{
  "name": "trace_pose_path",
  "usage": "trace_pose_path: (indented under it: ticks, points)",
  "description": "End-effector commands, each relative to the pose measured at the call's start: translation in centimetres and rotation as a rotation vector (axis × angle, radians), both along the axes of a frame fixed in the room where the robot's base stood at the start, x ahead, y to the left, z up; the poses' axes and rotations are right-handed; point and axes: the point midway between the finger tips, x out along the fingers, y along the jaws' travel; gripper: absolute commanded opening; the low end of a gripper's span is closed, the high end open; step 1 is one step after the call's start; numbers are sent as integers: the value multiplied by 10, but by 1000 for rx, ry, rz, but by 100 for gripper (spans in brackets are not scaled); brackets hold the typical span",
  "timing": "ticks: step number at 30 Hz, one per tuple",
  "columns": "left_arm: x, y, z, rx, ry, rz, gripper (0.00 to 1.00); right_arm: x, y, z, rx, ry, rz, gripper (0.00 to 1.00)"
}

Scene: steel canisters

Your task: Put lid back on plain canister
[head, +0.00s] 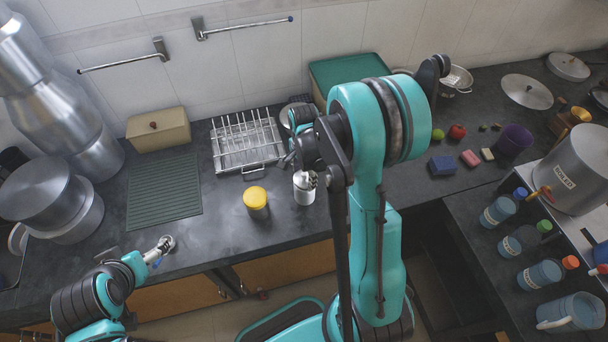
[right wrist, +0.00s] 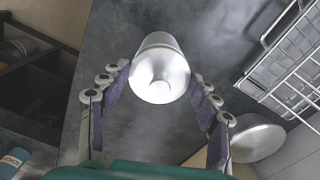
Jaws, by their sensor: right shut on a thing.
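The plain canister (head: 304,196) is a pale steel cylinder standing upright on the dark counter. In the right wrist view, its round lid (right wrist: 160,77) with a small central knob faces me, and the canister body (right wrist: 160,40) shows behind it. My right gripper (head: 306,178) is at the canister's top, its purple-padded fingers (right wrist: 161,78) on both sides of the lid's rim, shut on it. I cannot tell whether the lid is fully seated. My left gripper (head: 162,247) is low at the counter's front edge, too small to read.
A canister with a yellow lid (head: 256,198) stands just left of the plain one. A wire dish rack (head: 246,142) is behind, a green drain mat (head: 164,190) at left.

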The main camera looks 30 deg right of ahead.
Motion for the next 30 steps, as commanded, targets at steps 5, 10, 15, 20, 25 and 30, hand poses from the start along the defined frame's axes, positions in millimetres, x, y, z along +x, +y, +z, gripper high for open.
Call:
trace_pose_path:
  ticks: [5,10,15,20,25,30]
  points:
    - [0,0,-2,0,0,0,88,0,0,-1,0,0,0,41]
    - [0,0,-2,0,0,0,88,0,0,0,0,0,0,41]
    - [0,0,-2,0,0,0,88,0,0,0,0,0,0,72]
    - [0,0,-2,0,0,0,88,0,0,0,0,0,0,86]
    - [0,0,-2,0,0,0,88,0,0,0,0,0,0,94]
    - [0,0,-2,0,0,0,88,0,0,0,0,0,0,100]
